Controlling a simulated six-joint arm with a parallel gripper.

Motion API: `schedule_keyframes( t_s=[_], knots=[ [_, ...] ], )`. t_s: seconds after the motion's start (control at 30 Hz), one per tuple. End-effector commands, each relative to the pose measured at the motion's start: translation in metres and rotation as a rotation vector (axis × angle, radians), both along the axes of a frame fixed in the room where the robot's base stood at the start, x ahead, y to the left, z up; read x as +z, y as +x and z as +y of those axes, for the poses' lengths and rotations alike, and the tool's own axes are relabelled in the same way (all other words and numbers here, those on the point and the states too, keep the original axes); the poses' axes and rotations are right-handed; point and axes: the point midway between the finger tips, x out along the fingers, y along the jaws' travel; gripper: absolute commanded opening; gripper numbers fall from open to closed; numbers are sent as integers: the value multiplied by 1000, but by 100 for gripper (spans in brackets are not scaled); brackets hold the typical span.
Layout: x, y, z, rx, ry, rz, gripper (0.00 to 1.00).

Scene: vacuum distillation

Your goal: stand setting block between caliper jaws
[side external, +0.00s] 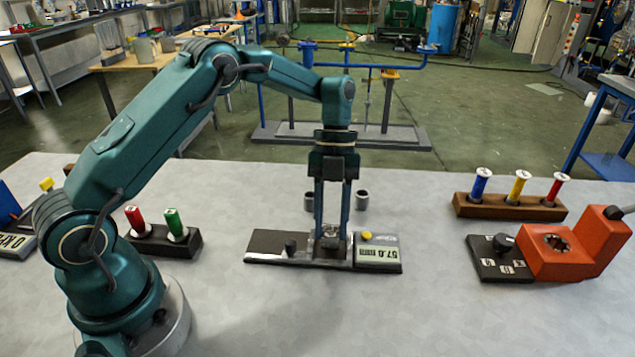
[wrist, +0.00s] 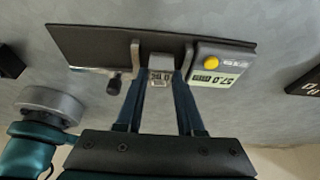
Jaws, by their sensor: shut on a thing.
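The caliper (side external: 280,243) lies flat on the bench, a dark bar with a black knob and a display box (side external: 379,254) that reads about 57.0 mm. In the wrist view its bar (wrist: 95,45) runs across the top, with two upright grey jaws. The setting block (wrist: 160,70), a small grey metal piece with a marked face, is between those jaws, with narrow gaps visible on both sides. My gripper (side external: 332,236) is shut on the block, fingers pointing straight down at the caliper. In the side view the fingers partly hide the block; whether it touches the bar is unclear.
Two small metal cups (side external: 361,200) stand just behind my gripper. A wooden rack (side external: 510,207) with blue, yellow and red pieces and an orange device (side external: 565,248) stand at right. A dark rack (side external: 165,241) with red and green pieces is left. The front bench is clear.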

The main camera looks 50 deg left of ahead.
Motion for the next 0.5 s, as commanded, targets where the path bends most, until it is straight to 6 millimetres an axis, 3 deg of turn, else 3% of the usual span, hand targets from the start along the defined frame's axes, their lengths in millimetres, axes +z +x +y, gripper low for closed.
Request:
schedule_keyframes(
  t_s=[0.5],
  knots=[
    [-5,0,0,0,0,0,0]
  ],
)
